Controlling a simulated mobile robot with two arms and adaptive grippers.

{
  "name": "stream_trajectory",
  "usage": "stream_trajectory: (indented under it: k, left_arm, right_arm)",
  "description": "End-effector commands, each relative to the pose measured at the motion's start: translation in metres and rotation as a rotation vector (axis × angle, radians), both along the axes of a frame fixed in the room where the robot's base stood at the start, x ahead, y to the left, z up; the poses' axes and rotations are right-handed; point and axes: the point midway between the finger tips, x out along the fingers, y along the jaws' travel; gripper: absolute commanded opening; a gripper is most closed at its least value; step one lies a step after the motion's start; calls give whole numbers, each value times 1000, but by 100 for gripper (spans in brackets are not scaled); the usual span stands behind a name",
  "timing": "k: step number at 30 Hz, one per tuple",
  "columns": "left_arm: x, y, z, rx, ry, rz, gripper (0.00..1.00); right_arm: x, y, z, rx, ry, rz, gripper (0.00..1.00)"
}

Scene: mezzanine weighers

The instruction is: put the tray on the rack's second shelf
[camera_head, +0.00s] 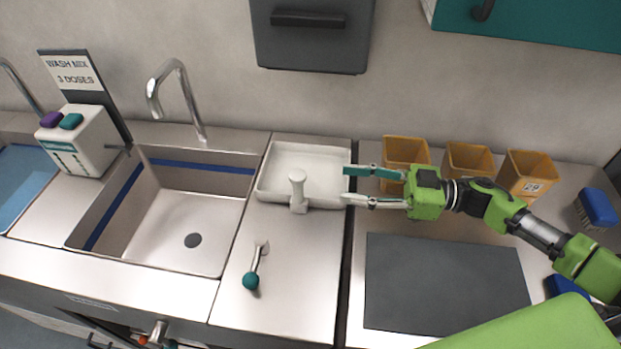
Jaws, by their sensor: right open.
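A white shallow tray (313,160) lies flat on the steel counter, right of the sink, with a white upright handle-like post (297,186) at its front edge. My right gripper (345,184) reaches in from the right, its fingers open and pointing left at the tray's right edge. Nothing shows between the fingers; whether a fingertip touches the tray, I cannot tell. The rack and its second shelf are not recognisable in this view. My left gripper is not in view.
The steel sink (185,215) with a tap is at the left. A teal-knobbed lever (251,280) stands on the counter in front of the tray. Several orange bins (404,150) stand behind my right arm. A dark grey mat (445,285) lies bare at the front right.

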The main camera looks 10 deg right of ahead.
Motion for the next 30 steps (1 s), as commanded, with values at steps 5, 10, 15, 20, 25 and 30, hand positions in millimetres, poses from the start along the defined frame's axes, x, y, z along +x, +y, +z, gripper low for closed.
stream_trajectory:
  k: [5,10,15,20,25,30]
  left_arm:
    - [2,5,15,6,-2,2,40]
    - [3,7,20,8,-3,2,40]
    - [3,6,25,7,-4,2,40]
    - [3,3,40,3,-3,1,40]
    - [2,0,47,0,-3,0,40]
    - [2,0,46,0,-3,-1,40]
  right_arm:
    - [15,36,6,4,-6,4,45]
    - [24,56,3,0,-5,3,45]
    - [28,65,5,0,-6,3,45]
    - [41,84,11,2,-6,4,45]
    - [50,103,8,-1,-6,5,45]
    - [51,107,5,-3,-5,4,45]
